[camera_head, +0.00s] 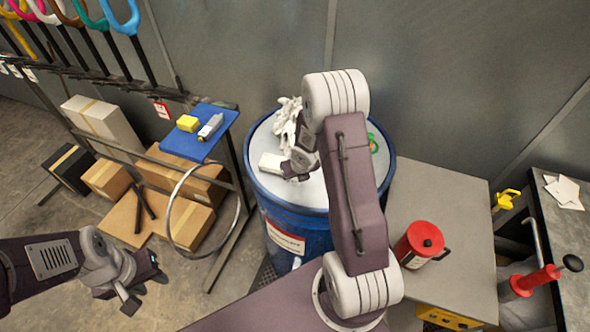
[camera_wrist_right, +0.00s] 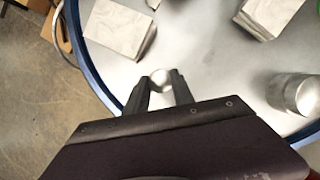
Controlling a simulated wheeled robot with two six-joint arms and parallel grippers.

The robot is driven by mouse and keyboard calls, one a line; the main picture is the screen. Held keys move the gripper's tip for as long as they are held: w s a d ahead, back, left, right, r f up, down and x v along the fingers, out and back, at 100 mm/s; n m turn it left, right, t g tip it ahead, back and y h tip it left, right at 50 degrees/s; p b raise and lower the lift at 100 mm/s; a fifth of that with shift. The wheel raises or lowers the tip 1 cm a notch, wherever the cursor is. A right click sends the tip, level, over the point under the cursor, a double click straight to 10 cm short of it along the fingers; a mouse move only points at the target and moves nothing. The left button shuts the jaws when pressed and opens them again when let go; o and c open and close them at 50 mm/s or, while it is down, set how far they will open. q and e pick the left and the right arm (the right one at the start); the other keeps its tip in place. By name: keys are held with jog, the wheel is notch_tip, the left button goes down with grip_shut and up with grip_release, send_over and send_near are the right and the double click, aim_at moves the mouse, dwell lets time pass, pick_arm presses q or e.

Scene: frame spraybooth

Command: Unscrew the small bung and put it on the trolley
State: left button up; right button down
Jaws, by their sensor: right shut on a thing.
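The blue drum (camera_head: 300,228) stands in the middle with a pale grey lid. My right gripper (camera_head: 290,172) is low over the left part of the lid. In the right wrist view, my right gripper (camera_wrist_right: 160,88) is shut on a small round silver piece, the small bung (camera_wrist_right: 160,77). I cannot tell whether it still sits in the lid. A larger silver cap (camera_wrist_right: 297,93) stands on the lid to the right. My left gripper (camera_head: 146,288) is open and empty at the lower left, away from the drum. A small blue-topped stand (camera_head: 182,146), possibly the trolley, is left of the drum.
A yellow block (camera_head: 187,123) and a grey-white tube (camera_head: 210,127) lie on the blue top. A red can (camera_head: 420,243) stands on the grey cabinet (camera_head: 440,200). Cardboard boxes (camera_head: 107,178) are left.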

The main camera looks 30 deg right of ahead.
jog(key=shift+s+n, duration=0.25)
jog(key=shift+n, duration=0.05)
pick_arm(q)
jog(key=shift+r+p, duration=0.35)
jog(key=shift+r, duration=0.35)
pick_arm(e)
jog(key=shift+f, duration=0.2)
jog(key=n+p, duration=0.1)
jog(key=p, duration=0.1)
jog(key=n+y+p, duration=0.1)
jog(key=shift+r+p, duration=0.3)
jog(key=shift+p, duration=0.1)
jog(key=shift+n+y+p, duration=0.4)
jog(key=shift+n+p, duration=0.6)
jog(key=shift+p, duration=0.5)
jog(key=shift+f+n, duration=0.15)
jog(key=shift+n, duration=0.25)
pick_arm(q)
notch_tip(320, 180, up, 7)
pick_arm(e)
jog(key=shift+f, duration=0.1)
